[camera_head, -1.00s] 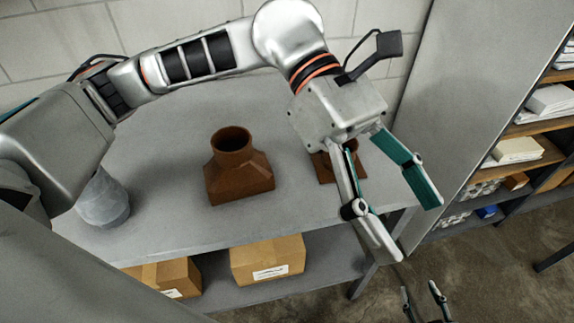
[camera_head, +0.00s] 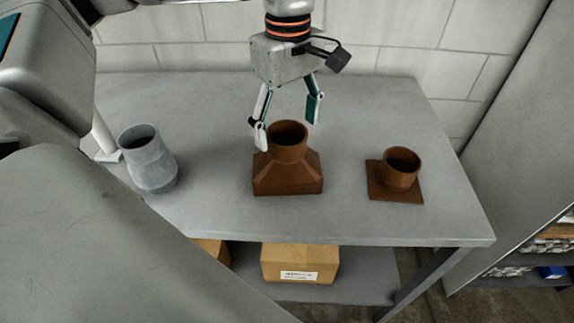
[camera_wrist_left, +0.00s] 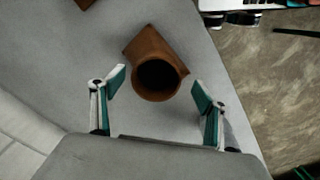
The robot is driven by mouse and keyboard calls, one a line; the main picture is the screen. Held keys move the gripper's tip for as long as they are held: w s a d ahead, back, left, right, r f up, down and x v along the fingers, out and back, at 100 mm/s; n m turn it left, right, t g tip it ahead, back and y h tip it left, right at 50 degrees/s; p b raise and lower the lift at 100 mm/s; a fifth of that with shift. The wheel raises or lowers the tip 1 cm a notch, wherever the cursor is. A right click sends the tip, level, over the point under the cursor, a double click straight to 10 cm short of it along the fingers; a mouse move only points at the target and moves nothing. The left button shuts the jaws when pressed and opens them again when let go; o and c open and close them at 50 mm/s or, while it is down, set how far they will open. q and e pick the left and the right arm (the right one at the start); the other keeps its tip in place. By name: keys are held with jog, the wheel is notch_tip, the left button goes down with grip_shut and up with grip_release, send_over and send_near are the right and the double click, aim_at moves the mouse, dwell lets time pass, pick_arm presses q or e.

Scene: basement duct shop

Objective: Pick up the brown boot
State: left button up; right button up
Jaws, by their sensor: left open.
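The brown boot (camera_head: 288,180) stands upright on the grey table, with a round collar on top and a flared rectangular base. My left gripper (camera_head: 287,118) is open and empty, pointing down just above and behind the boot's collar. One finger overlaps the collar's left side in the head view; I cannot tell whether they touch. In the left wrist view the boot (camera_wrist_left: 178,62) lies ahead of the open fingers (camera_wrist_left: 158,87), its dark round opening between and slightly beyond the tips. My right gripper is not in view.
A brown collar on a square plate (camera_head: 399,178) stands to the boot's right. A grey round duct piece (camera_head: 152,165) stands to its left. The table top (camera_head: 345,215) is clear between them. A cardboard box (camera_head: 300,262) sits on the shelf below. A block wall (camera_head: 390,40) is behind.

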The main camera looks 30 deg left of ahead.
aim_at(289, 140)
pick_arm(q)
jog(key=f, duration=0.4)
jog(key=shift+w+f, duration=0.25)
jog(key=c, duration=1.8)
jog(key=shift+o, duration=0.2)
jog(key=shift+r, duration=0.15)
